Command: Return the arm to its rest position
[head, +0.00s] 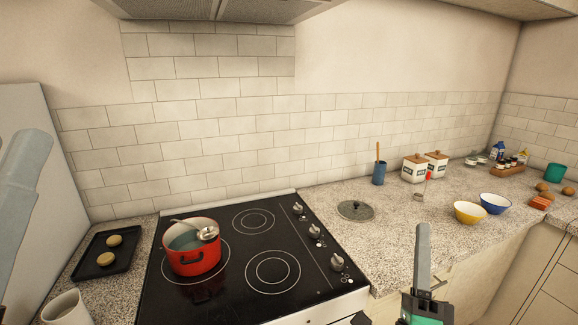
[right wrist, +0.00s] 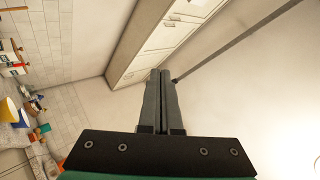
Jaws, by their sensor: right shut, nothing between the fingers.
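My right gripper (head: 423,232) is at the lower right of the head view, pointing up in the picture, in front of the counter and to the right of the stove. In the right wrist view its two dark fingers (right wrist: 160,75) lie together, shut, with nothing between them.
A red pot (head: 191,261) with a ladle stands on the black stove (head: 232,290). A glass lid (head: 355,210), blue utensil cup (head: 379,175), canisters (head: 414,172), yellow bowl (head: 469,213) and blue bowl (head: 495,203) stand on the right counter. A baking tray (head: 90,268) lies left.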

